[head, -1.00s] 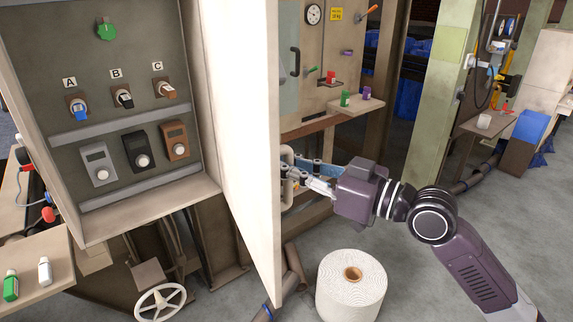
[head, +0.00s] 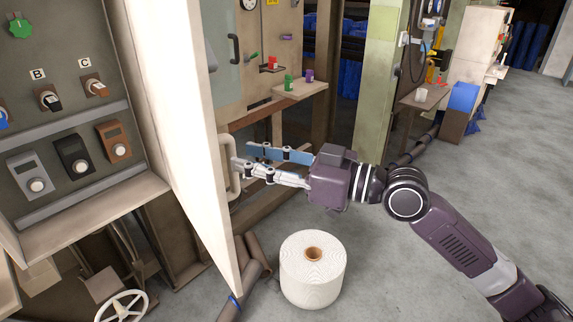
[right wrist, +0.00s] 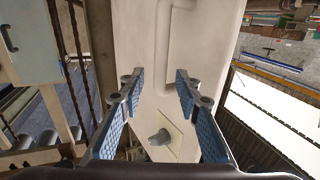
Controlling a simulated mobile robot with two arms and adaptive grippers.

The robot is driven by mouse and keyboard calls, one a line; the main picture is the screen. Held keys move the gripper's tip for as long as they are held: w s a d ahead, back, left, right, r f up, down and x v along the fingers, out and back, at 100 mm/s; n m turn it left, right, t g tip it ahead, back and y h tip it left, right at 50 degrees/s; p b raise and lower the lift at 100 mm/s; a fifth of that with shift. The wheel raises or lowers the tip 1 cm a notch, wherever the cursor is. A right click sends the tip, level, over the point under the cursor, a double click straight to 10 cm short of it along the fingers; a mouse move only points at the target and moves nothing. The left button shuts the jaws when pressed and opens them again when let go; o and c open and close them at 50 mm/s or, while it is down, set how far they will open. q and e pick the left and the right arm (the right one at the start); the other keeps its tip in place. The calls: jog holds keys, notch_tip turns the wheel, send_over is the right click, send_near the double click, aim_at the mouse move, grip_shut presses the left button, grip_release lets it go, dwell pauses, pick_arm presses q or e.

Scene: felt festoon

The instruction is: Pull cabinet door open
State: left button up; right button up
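The cabinet door (head: 180,130) is a tall cream panel that stands swung open, seen at a steep angle in the head view. A pale, pipe-like handle (head: 231,178) shows on its outer face, and in the right wrist view (right wrist: 163,50). My right gripper (head: 243,160) is open, its two fingers apart and pointing at the handle side of the door. I cannot tell whether a finger touches the handle. My left gripper is not in view.
The open cabinet (head: 75,125) holds switches and meter boxes. A white roll (head: 312,275) stands on the floor below my right gripper. A small shelf (head: 300,92) with coloured items is behind it. Grey floor (head: 400,285) lies open at the right.

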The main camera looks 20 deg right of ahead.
jog(key=v, duration=0.7)
jog(key=shift+s, duration=0.15)
